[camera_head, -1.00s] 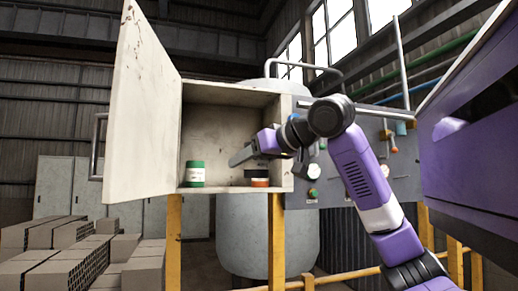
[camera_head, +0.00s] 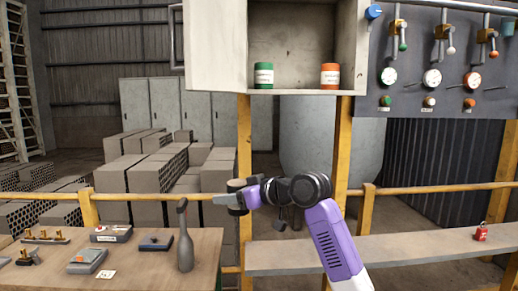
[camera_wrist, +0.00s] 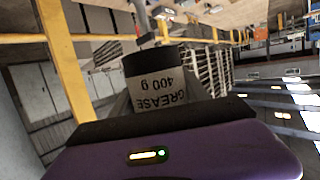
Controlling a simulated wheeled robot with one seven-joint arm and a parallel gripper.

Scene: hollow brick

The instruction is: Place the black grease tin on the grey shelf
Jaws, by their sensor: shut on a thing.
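My gripper (camera_head: 224,200) is shut on the black grease tin (camera_head: 238,184), clear of the cabinet. A finger hides the middle of the tin in the head view. In the wrist view the tin (camera_wrist: 152,64) is black with a pale label reading "GREASE 400 g", upside down in the picture. The grey shelf (camera_head: 400,247) is a long narrow board at lower right in the head view. In the picture, the tin is above and slightly left of the shelf's left end. My arm passes in front of part of the shelf.
A red padlock (camera_head: 481,232) stands near the shelf's right end; its middle looks bare. The open cabinet (camera_head: 300,30) holds a green tin (camera_head: 264,76) and an orange tin (camera_head: 330,77). Yellow posts and rail (camera_head: 400,190) stand behind.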

